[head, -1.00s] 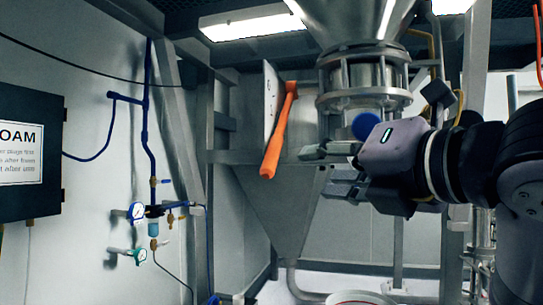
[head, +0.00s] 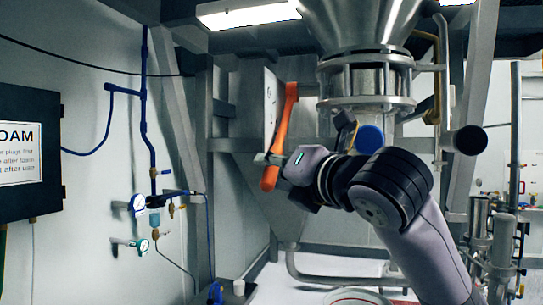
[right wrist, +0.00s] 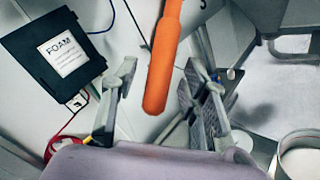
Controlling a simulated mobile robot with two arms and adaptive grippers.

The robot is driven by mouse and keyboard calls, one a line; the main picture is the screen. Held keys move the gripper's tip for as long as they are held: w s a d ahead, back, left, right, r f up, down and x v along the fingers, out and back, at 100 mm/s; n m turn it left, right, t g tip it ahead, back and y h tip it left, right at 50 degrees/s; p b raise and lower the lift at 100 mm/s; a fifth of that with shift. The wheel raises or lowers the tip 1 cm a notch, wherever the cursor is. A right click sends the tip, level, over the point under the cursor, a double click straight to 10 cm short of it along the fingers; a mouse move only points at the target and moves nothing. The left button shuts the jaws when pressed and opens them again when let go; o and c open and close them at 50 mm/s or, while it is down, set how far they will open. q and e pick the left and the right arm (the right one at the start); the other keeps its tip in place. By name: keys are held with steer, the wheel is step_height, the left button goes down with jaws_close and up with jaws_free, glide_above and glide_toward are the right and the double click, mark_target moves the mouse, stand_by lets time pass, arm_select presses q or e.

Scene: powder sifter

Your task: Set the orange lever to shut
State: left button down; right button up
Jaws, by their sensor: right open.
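The orange lever (head: 286,112) hangs steeply from its pivot on a pale plate (head: 269,105), its lower end lowest and slightly to the left. My right gripper (head: 268,160) is at the lever's lower part. In the right wrist view the lever (right wrist: 164,50) comes down between the two spread fingers of my right gripper (right wrist: 163,85). A gap shows on both sides of it, so the gripper is open around the lever's end and not clamped on it. The gripper partly hides the lower lever in the head view. My left gripper is not in view.
A steel hopper with a clear collar (head: 368,80) stands right of the lever, with a blue round knob (head: 369,138) below it. A dark FOAM box (head: 28,150) and gauges (head: 138,204) are on the left wall. A round container (head: 357,300) sits below.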

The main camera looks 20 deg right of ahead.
steer(key=shift+x, duration=1.2)
steer(key=shift+c, duration=0.5)
jaws_close()
